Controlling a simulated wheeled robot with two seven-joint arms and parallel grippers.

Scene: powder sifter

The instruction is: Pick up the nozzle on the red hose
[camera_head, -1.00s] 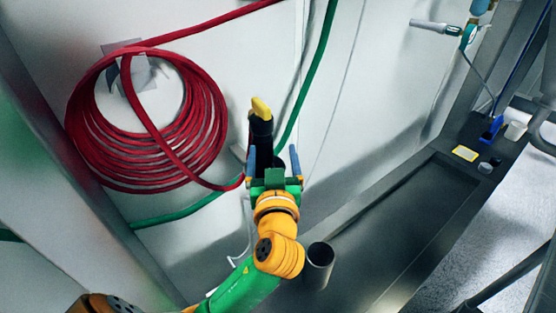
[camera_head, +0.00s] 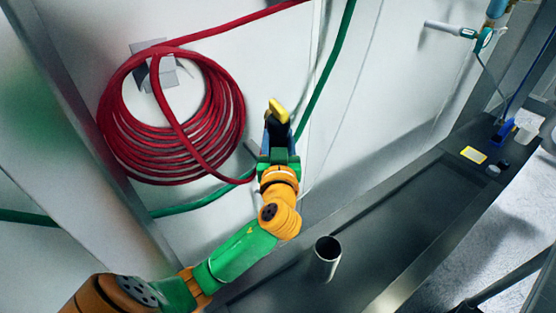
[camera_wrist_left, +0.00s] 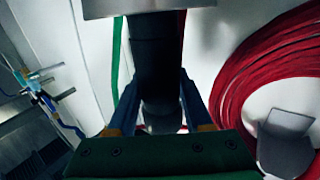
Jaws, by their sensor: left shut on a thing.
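The nozzle (camera_head: 278,112) is black with a yellow tip and stands upright against the white wall, at the lower right of the coil. The red hose (camera_head: 215,145) hangs coiled on the wall and runs down toward the nozzle. My left gripper (camera_head: 277,138) is shut on the nozzle, which sticks up above the fingers. In the left wrist view the black nozzle body (camera_wrist_left: 157,60) lies between the two blue fingers (camera_wrist_left: 160,105). The point where the hose joins the nozzle is hidden behind my gripper. My right gripper is not in view.
A green hose (camera_head: 325,70) runs down the wall behind the nozzle. A grey bracket (camera_head: 160,75) holds the coil. An open metal cylinder (camera_head: 326,258) stands in the dark trough (camera_head: 400,225) below.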

